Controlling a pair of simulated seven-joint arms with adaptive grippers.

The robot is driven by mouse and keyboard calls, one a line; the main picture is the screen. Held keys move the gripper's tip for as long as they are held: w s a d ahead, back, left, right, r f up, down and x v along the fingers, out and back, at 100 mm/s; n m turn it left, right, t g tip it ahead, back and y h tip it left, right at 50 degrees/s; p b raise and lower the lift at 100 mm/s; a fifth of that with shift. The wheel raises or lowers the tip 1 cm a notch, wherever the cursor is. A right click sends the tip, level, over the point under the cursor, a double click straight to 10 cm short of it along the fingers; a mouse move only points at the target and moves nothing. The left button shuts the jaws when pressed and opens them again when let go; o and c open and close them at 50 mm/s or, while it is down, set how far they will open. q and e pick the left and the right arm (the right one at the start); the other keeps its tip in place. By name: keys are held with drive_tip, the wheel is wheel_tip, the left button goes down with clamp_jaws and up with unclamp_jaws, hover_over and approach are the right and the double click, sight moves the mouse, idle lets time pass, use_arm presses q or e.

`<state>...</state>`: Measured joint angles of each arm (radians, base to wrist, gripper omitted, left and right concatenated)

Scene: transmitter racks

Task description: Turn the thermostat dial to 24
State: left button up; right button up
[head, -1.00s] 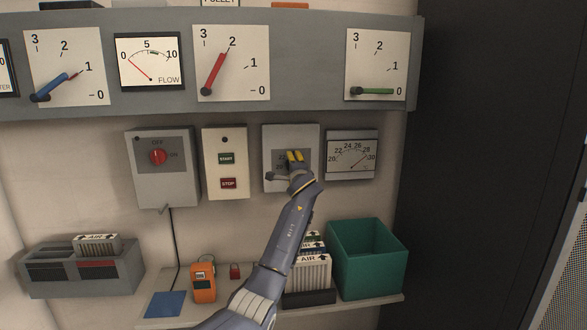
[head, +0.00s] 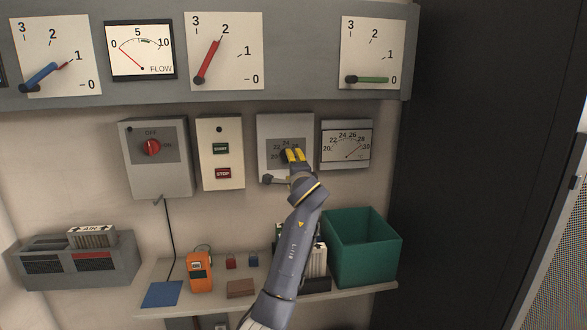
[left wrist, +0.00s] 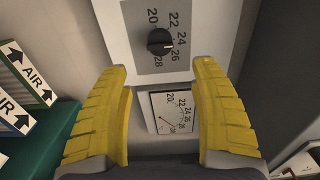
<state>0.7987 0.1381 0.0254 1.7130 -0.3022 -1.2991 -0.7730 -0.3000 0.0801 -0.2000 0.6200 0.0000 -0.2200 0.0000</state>
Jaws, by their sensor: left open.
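The thermostat (head: 270,135) is a light box with a grey dial plate on the wall, and my left gripper partly hides it in the head view. In the left wrist view its round black dial (left wrist: 160,42) sits among the numbers 20 to 28. The dial's pale mark points right, around 24 to 26; I cannot read it exactly. My left gripper (head: 293,155) has yellow fingers near the thermostat's face. In the left wrist view the left gripper (left wrist: 162,70) is open and empty, with the dial beyond its fingertips. My right gripper is out of view.
A temperature gauge (head: 346,145) is right of the thermostat, with a START/STOP box (head: 220,153) and red-knob switch box (head: 156,160) to its left. Below, a shelf holds a green bin (head: 362,252), an orange meter (head: 200,272) and small blocks.

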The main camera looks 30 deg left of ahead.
use_arm(q)
drive_tip(key=shift+s+d, duration=0.25)
drive_tip(key=shift+s, duration=0.1)
drive_tip(key=shift+f, duration=0.1)
